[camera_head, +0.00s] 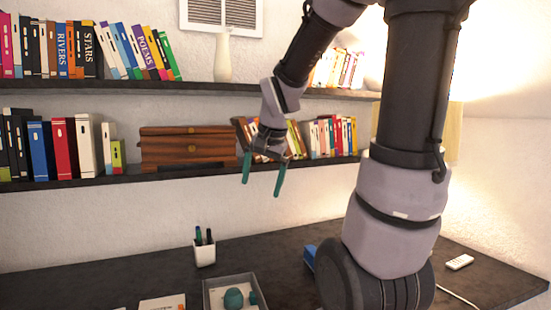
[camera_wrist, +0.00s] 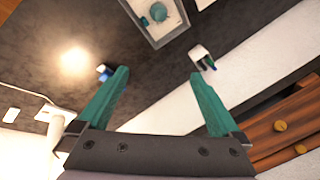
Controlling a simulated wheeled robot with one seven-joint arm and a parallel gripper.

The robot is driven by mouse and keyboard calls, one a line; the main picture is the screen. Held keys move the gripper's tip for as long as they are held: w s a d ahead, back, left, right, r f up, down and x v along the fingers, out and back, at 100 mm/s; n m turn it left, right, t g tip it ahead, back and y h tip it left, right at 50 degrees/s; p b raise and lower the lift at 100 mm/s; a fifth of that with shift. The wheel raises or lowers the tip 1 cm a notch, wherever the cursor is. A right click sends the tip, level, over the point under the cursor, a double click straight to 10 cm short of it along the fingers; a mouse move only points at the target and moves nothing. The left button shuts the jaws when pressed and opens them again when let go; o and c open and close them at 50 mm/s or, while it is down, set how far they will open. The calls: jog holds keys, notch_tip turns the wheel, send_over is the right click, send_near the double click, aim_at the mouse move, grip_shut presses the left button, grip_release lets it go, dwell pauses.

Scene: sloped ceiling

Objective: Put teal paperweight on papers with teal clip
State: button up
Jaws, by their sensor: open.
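My gripper (camera_head: 262,190) is open and empty, with two teal fingers, high above the desk in front of the lower shelf. It also shows in the wrist view (camera_wrist: 160,85). A grey tray (camera_head: 208,297) stands at the desk's front, cut off by the picture's edge. In it a round teal thing, seemingly the paperweight (camera_head: 233,299), rests on pale paper. A smaller teal thing (camera_head: 253,297) is beside it; I cannot tell whether it is the clip. The wrist view shows the tray (camera_wrist: 153,42) and the round teal thing (camera_wrist: 158,12) at the top, beyond my fingers.
A white pen cup (camera_head: 204,254) stands behind the tray. A blue object (camera_head: 309,257) lies right of it, by my arm. A pale paper or booklet (camera_head: 162,303) lies left of the tray. Shelves with books and a wooden drawer box (camera_head: 187,148) line the wall.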

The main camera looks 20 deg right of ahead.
jog(key=s+r+n+t+y, duration=0.1)
jog(key=s+r+n+t, duration=0.1)
jog(key=s+r+n, duration=0.2)
jog(key=s+r, duration=0.3)
jog(key=s, duration=0.4)
jog(key=shift+a+r+n+t+y, duration=0.3)
jog(key=shift+a+n, duration=0.1)
dwell(0.5)
